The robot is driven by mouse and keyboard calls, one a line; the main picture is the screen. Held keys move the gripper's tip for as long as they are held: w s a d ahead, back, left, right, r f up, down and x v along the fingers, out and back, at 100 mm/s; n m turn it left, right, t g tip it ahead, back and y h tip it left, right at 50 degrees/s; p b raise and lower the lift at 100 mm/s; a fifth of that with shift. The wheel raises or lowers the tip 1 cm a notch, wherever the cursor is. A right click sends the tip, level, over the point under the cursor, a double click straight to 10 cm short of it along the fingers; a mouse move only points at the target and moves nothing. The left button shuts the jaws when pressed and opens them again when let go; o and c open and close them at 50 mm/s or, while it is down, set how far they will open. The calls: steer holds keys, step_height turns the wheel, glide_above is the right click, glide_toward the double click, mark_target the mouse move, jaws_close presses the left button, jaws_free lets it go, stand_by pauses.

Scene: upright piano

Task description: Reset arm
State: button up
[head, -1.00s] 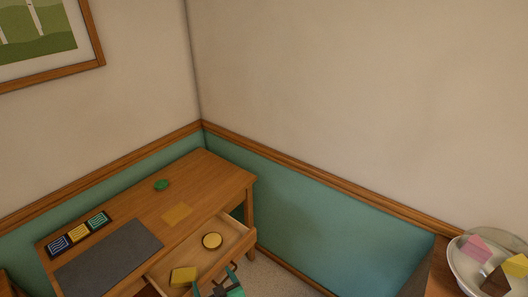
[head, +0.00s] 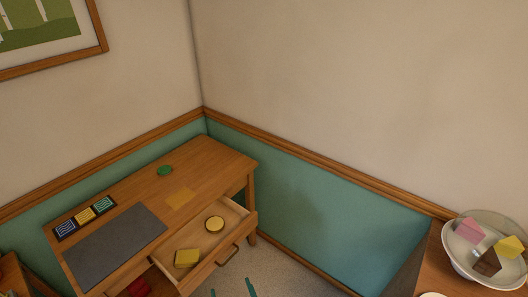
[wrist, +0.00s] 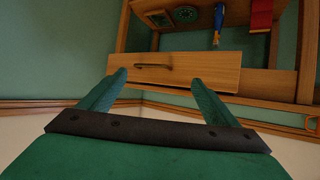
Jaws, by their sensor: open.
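My gripper (head: 232,288) shows only as two teal fingertips at the bottom edge of the head view, in front of the open desk drawer and apart from it. In the wrist view my gripper (wrist: 158,78) is open, with nothing between its fingers. Beyond them is the wooden drawer front (wrist: 205,72) with its dark handle. The rest of my arm is hidden in the head view.
The desk drawer (head: 233,237) is open and holds a yellow block (head: 187,258) and a round yellow tin (head: 214,223). A grey mat (head: 115,246) lies on the desk. A glass bowl (head: 456,257) with colored pieces stands at right. Carpet is clear beside the drawer.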

steer(key=s+d+m+t+h, duration=0.1)
steer(key=s+d+h, duration=0.1)
steer(key=s+d, duration=0.5)
steer(key=s+d+r+m+t+h, duration=0.1)
steer(key=s+r, duration=0.5)
steer(key=s, duration=0.5)
steer(key=s+d+r+m+t+h, duration=0.1)
steer(key=s+d+r+m, duration=0.1)
steer(key=s+r, duration=0.4)
steer(key=s, duration=0.5)
steer(key=shift+d+r+t, duration=0.2)
steer(key=shift+r+t, duration=0.05)
steer(key=shift+t, duration=0.05)
